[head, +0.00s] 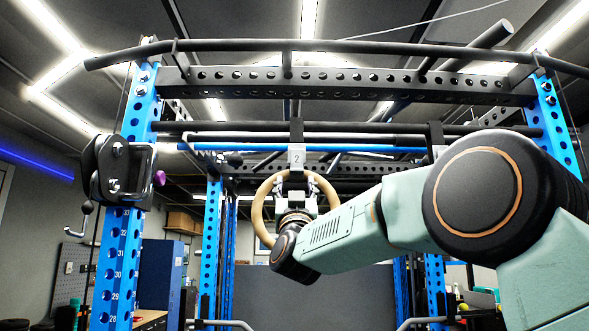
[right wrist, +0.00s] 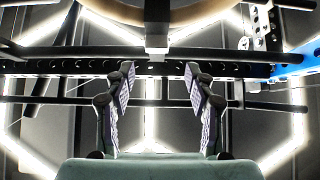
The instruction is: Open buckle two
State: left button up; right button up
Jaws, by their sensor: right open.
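Buckle two is a pale block marked "2" (head: 296,155) on a dark strap (head: 296,130) that hangs from the rack's bar. A wooden ring (head: 258,212) hangs below it, partly hidden by my right gripper. My right gripper (head: 295,184) points up just below the buckle, in front of the ring. Its fingers are apart and empty. In the right wrist view the open fingers (right wrist: 158,72) stand either side of the middle. The dark strap or buckle (right wrist: 158,22) shows beyond them at the top, with the ring (right wrist: 205,22) across it. My left gripper is not in view.
Blue rack uprights (head: 124,240) stand on both sides, with a dark perforated crossbeam (head: 350,84) overhead. A black bracket (head: 118,170) juts from the left upright. A second strap (head: 436,136) hangs at the right, partly hidden by my right arm.

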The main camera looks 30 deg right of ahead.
aim_at(297, 171)
jog(key=p+x, duration=0.1)
jog(key=x, duration=0.1)
jog(key=d+p+x, duration=0.1)
jog(key=x, duration=0.1)
jog(key=p+x, duration=0.1)
jog(key=x, duration=0.1)
jog(key=shift+d+f, duration=0.2)
jog(key=shift+f, duration=0.05)
jog(key=shift+w+r+p, duration=0.2)
jog(key=shift+w+p, duration=0.1)
jog(key=shift+p, duration=0.1)
jog(key=shift+w+a+r, duration=0.15)
jog(key=shift+a+r, duration=0.2)
jog(key=shift+a, duration=0.05)
jog(key=shift+d+f, duration=0.1)
jog(key=shift+d, duration=0.15)
jog(key=shift+d+f, duration=0.1)
jog(key=shift+d, duration=0.2)
jog(key=shift+c, duration=1.3)
jog(key=shift+w+a, duration=0.1)
jog(key=shift+a, duration=0.25)
jog(key=c, duration=0.5)
jog(key=shift+d, duration=0.15)
grip_shut()
